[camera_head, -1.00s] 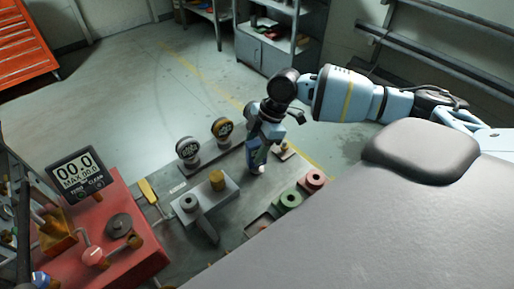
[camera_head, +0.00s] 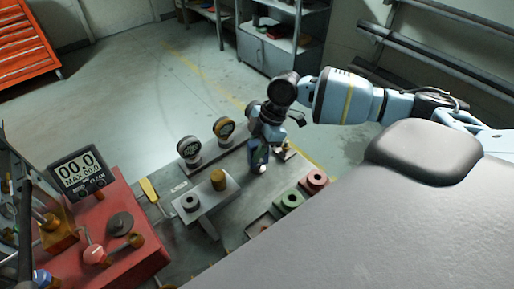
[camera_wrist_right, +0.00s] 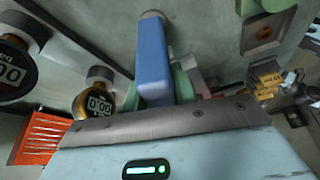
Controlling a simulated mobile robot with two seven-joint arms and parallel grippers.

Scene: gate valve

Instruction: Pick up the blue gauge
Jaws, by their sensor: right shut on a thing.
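The blue gauge (camera_head: 258,152) shows in the head view as a small blue body with a pale lower end, over the right part of the grey workbench (camera_head: 232,228). My right gripper (camera_head: 263,140) is above it and shut on it; its fingertips are mostly hidden. In the right wrist view the blue gauge (camera_wrist_right: 153,58) appears edge-on, as a long blue body with a rounded grey far end pointing away. Its face is hidden. I cannot tell whether that end touches the bench. My left gripper is not in view.
A red table with a display (camera_head: 78,170) stands at left.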

